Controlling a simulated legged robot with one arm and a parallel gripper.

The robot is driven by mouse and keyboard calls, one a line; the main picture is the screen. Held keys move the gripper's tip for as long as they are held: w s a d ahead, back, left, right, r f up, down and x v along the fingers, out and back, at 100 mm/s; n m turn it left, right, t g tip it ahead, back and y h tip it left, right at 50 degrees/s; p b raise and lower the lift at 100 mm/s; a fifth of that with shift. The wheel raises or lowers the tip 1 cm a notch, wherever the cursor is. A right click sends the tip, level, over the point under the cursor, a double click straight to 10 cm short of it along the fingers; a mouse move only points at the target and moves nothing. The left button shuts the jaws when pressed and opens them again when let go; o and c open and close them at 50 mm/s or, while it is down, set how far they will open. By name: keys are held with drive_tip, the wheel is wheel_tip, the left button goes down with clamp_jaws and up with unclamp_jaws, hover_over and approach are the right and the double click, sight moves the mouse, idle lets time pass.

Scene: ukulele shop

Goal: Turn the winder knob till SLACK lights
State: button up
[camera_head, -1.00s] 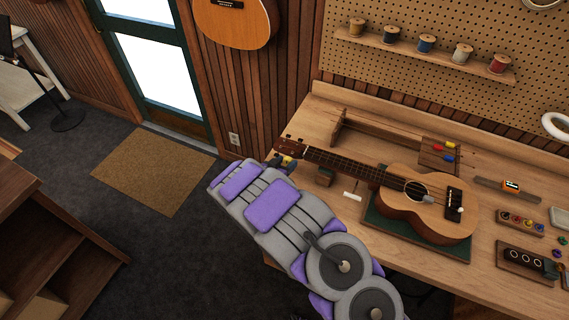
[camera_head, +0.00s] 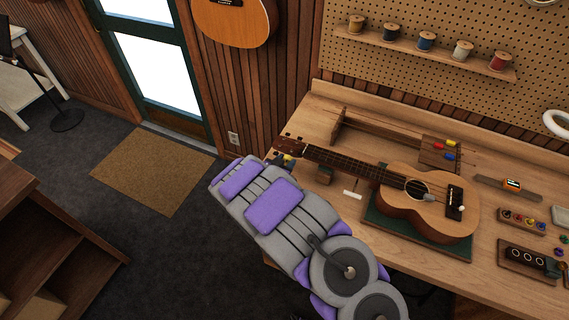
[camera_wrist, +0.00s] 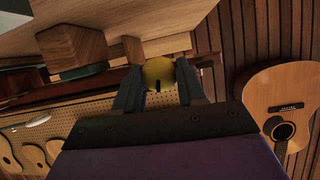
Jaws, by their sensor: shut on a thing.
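The winder knob (camera_wrist: 158,73) is round and yellow, with a dark slot mark on its face. In the wrist view my gripper (camera_wrist: 158,88) is shut on it, one dark finger on each side. In the head view my gripper (camera_head: 283,161) is at the headstock of the ukulele (camera_head: 400,192), mostly hidden behind my arm, with a bit of yellow showing. The ukulele lies with its body on a green mat (camera_head: 420,238) on the workbench. I cannot read any SLACK lamp in these views.
A wooden block (camera_wrist: 72,48) is close to my gripper.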

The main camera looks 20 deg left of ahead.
drive_tip(key=shift+f+m+y+b, duration=0.1)
drive_tip(key=shift+m+y+b, duration=0.2)
drive_tip(key=shift+b, duration=0.15)
drive_tip(key=o, duration=0.8)
drive_tip(key=v, duration=1.7)
drive_tip(key=shift+s+p, duration=0.2)
drive_tip(key=shift+p, duration=0.15)
drive_tip(key=shift+w, duration=0.1)
